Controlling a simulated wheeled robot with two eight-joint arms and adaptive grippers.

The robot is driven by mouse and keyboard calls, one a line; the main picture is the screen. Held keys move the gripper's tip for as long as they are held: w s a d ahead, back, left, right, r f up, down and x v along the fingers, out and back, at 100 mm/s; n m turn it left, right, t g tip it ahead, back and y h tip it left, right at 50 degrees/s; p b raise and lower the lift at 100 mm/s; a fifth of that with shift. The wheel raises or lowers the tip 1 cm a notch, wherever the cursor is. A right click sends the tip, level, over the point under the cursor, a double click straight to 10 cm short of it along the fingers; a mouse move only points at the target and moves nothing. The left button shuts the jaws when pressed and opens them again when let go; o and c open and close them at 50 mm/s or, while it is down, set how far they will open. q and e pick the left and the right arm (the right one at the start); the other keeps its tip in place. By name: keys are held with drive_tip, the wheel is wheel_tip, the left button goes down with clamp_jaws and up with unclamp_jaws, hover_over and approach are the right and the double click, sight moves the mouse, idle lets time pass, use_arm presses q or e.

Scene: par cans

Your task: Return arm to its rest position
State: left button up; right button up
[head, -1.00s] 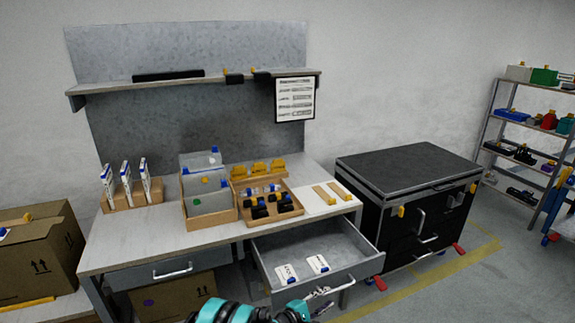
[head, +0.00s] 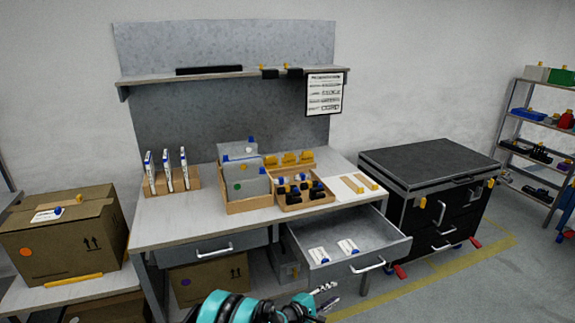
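My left gripper (head: 326,296) shows small at the bottom of the head view, on a teal and black arm. Its two fingers look spread apart with nothing between them. It is in front of and below the open drawer (head: 388,245), apart from the drawer's handle (head: 368,265) in the picture. Two white cards with blue marks (head: 318,255) lie in the drawer. My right gripper is not in view.
The workbench (head: 165,222) holds a divided box (head: 248,206), a parts tray (head: 305,202) and upright white packs (head: 166,170). A black cabinet (head: 430,160) stands to the right. A cardboard box (head: 60,240) is at the left. Floor is clear at front right.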

use_arm(q)
drive_tip(key=s+a+r+m+g+y, duration=0.15)
drive_tip(key=s+a+r+m, duration=0.25)
drive_tip(key=a+r, duration=0.4)
drive_tip(key=s+a+r+m+t+y, duration=0.1)
drive_tip(key=s+a+r+m+y, duration=0.25)
drive_tip(key=a+r, duration=0.45)
drive_tip(key=s+a+m+y, duration=0.2)
drive_tip(key=s+a, duration=0.3)
drive_tip(key=s, duration=0.3)
drive_tip(key=s+a+r+m+g+y, duration=0.1)
drive_tip(key=s+a+m+y, duration=0.1)
drive_tip(key=s+a, duration=0.4)
drive_tip(key=s+a+r+m+g+y, duration=0.1)
drive_tip(key=s+a, duration=0.4)
drive_tip(key=s, duration=0.6)
drive_tip(key=shift+a+m+y, duration=0.15)
drive_tip(key=shift+m+y, duration=0.4)
drive_tip(key=shift+y, duration=0.35)
drive_tip(key=shift+r, duration=0.1)
